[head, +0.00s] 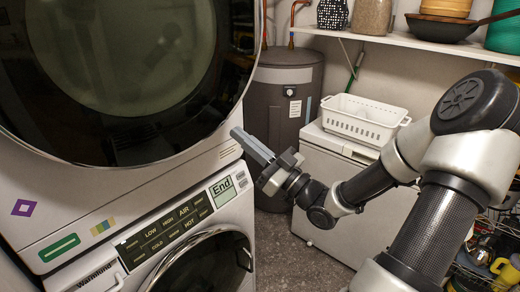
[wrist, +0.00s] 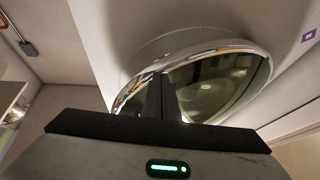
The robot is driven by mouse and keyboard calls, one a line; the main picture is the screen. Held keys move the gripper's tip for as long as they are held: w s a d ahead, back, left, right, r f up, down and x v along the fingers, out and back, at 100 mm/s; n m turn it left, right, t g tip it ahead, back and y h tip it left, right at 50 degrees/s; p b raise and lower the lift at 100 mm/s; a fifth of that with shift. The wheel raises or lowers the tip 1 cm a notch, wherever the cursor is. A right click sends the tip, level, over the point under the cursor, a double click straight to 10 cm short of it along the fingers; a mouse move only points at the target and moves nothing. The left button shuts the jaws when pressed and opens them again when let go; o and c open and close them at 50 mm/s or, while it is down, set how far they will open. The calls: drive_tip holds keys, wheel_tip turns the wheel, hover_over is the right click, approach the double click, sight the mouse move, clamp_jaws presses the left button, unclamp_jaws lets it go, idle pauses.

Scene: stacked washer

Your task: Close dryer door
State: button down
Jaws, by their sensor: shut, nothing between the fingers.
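The upper machine of the stack (head: 200,160) has a large round door (head: 120,60) with dark glass, at the upper left of the head view. In the wrist view the round door (wrist: 215,85) shows a chrome rim and dark glass. My gripper (head: 242,138) is shut and empty, its fingers pointing at the right edge of the upper machine. In the wrist view the fingers (wrist: 160,97) overlap the lower left of the rim; contact cannot be told.
The lower machine has a button panel (head: 166,235), an "End" display (head: 223,191) and a round door (head: 208,268). A grey tank (head: 285,90) and a white cabinet (head: 345,205) with a white basket (head: 362,118) stand right of the stack. A shelf (head: 400,40) holds pots. Some grey floor is clear.

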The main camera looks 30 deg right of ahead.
drive_tip(key=x, duration=0.3)
idle(0.4)
